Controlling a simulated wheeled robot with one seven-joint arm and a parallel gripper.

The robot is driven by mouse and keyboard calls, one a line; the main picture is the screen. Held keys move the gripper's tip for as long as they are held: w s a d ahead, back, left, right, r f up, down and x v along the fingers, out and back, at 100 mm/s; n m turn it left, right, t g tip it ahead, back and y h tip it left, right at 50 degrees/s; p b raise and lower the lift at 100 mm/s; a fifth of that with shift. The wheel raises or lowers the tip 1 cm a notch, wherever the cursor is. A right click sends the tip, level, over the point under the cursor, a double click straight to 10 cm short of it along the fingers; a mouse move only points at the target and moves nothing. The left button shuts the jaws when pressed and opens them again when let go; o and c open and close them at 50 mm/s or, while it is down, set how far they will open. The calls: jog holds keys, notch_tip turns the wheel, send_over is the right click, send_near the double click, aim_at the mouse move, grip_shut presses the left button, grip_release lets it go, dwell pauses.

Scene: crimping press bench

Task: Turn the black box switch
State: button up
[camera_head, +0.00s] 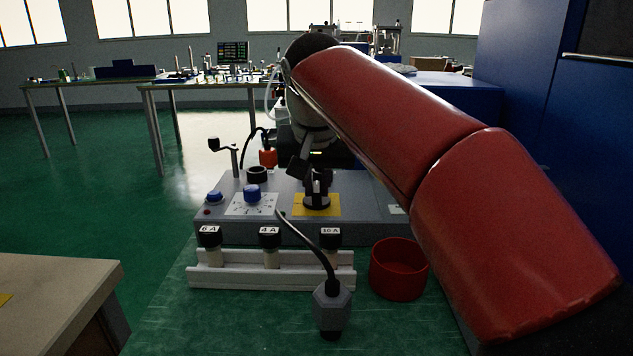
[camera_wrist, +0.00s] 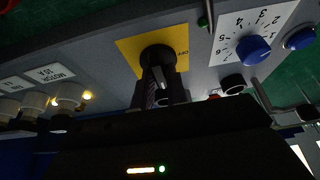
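The black switch (camera_head: 316,202) is a round knob on a yellow plate (camera_head: 333,210), on top of a grey control box (camera_head: 365,205). In the wrist view the black switch (camera_wrist: 158,55) sits on the yellow plate (camera_wrist: 128,48), with an OFF label beside it. My gripper (camera_head: 318,183) points down at the switch from above. In the wrist view both dark fingers of my gripper (camera_wrist: 160,75) are close together at the switch and appear shut on its handle. The handle is mostly hidden between the fingers.
The box also carries a blue dial (camera_head: 252,193), a blue button (camera_head: 214,196) and a small crank (camera_head: 234,160). A white rail (camera_head: 270,281) with labelled fuses stands in front. A red cup (camera_head: 399,270) and a cable plug (camera_head: 331,305) are nearby.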

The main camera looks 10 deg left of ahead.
grip_shut()
jog(key=shift+r, duration=0.1)
jog(key=n+y+p, duration=0.1)
jog(key=n+p, duration=0.1)
jog(key=n, duration=0.1)
jog(key=shift+d+r+n, duration=0.1)
jog(key=shift+d+n, duration=0.05)
jog(key=shift+n, duration=0.25)
jog(key=n+g+y+p, duration=0.1)
jog(key=n, duration=0.1)
jog(key=n+y+p, duration=0.1)
jog(key=n+p, duration=0.1)
jog(key=n, duration=0.1)
jog(key=shift+w+g, duration=0.2)
jog(key=shift+g, duration=0.2)
jog(key=n+g, duration=0.1)
jog(key=n, duration=0.4)
jog(key=shift+w+g+y+p, duration=0.15)
jog(key=shift+g+y+p, duration=0.15)
jog(key=shift+g+p, duration=0.1)
jog(key=shift+n+g, duration=0.8)
jog(key=shift+n, duration=1.3)
